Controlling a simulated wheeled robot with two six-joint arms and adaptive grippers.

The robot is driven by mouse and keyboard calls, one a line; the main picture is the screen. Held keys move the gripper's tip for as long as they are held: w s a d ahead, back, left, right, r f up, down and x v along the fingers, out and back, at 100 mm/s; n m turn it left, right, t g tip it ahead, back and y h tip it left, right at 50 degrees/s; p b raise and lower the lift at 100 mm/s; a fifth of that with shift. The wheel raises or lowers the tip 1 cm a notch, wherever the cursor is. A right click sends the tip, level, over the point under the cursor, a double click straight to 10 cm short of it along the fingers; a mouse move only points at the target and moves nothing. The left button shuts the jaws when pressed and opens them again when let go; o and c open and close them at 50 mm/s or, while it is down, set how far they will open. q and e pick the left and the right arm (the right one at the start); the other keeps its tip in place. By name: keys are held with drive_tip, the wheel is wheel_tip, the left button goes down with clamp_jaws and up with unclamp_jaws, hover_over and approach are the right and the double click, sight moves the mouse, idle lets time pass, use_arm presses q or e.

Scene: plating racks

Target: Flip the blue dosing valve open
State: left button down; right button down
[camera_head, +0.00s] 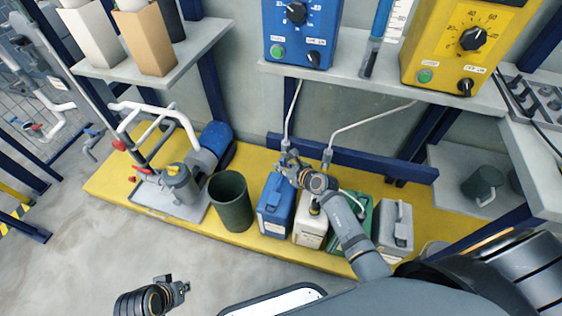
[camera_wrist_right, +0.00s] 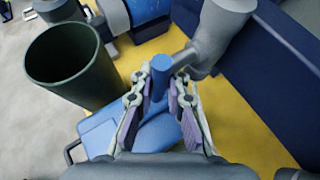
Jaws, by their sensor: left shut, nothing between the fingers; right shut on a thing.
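The blue dosing valve (camera_wrist_right: 161,66) shows in the wrist view, with its blue handle in front of a grey pipe fitting (camera_wrist_right: 208,52). My right gripper (camera_wrist_right: 160,95) is shut on the blue handle, with a finger pad on each side. In the head view my right gripper (camera_head: 290,163) is at the lower end of the left white hose, above the blue canister (camera_head: 275,205), and hides most of the valve. Whether the valve is open cannot be told. My left gripper (camera_head: 180,288) is shut and empty over the grey floor at the bottom left.
A dark green bin (camera_head: 231,205) stands left of the blue canister. A white canister (camera_head: 310,225) and a grey canister (camera_head: 393,225) stand to the right on the yellow platform (camera_head: 110,185). A blue dosing unit (camera_head: 300,30) and a yellow one (camera_head: 465,45) stand on the shelf above.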

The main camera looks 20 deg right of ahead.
drive_tip(key=c, duration=1.6)
unclamp_jaws()
drive_tip(key=v, duration=1.2)
drive_tip(key=shift+r, duration=0.1)
drive_tip(key=shift+w, duration=0.1)
